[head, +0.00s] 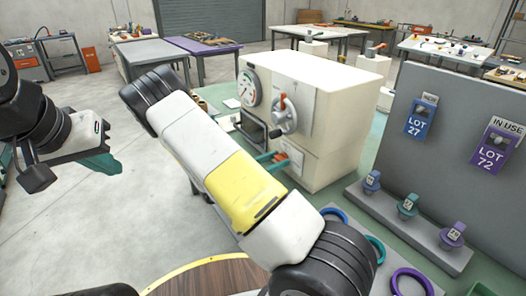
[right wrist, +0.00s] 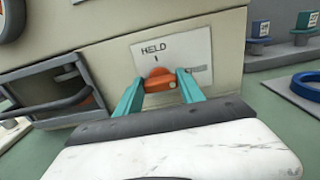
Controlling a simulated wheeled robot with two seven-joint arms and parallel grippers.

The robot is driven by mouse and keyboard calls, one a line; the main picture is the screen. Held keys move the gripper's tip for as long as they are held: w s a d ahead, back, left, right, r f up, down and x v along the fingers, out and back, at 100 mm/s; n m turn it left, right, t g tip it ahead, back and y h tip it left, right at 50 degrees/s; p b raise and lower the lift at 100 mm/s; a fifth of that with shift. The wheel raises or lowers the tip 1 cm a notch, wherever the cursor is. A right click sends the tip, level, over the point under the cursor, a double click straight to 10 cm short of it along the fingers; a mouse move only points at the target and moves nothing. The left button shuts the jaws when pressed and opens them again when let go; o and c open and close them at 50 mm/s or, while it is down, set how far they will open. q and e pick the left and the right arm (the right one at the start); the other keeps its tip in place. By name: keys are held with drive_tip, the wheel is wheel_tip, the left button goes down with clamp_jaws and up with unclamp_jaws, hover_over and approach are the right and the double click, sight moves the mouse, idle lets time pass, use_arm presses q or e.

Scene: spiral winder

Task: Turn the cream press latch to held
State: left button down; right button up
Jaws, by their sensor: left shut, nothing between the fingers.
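The cream press (head: 318,105) stands in the middle of the head view. Its orange latch (right wrist: 160,84) sits low on its face, on a white plate (right wrist: 178,52) marked HELD with a short tick below the word. My right gripper (right wrist: 160,82) has its teal fingers on either side of the latch and appears shut on it. The latch's bar looks roughly level; which mark it points to is unclear, as the fingers hide part of the plate. In the head view my left gripper (head: 107,163) is shut and empty at the left, away from the press.
The press also carries a dial gauge (head: 248,86), a handwheel (head: 287,114) and a handle (right wrist: 62,98). A grey panel (head: 450,120) with LOT 27 and LOT 72 tags stands right. Coloured blocks and rings lie before it. My right arm crosses the middle. Open floor lies left.

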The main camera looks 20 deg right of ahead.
drive_tip(key=c, duration=0.7)
drive_tip(key=shift+n, duration=0.3)
drive_tip(key=n, duration=0.4)
drive_tip(key=shift+w, duration=0.1)
drive_tip(key=n, duration=0.4)
drive_tip(key=shift+f+n, duration=0.1)
drive_tip(key=shift+n, duration=0.3)
drive_tip(key=n, duration=0.4)
drive_tip(key=shift+w+n, duration=0.1)
drive_tip(key=shift+n, duration=0.2)
drive_tip(key=shift+f+n, duration=0.15)
drive_tip(key=shift+n, duration=1.75)
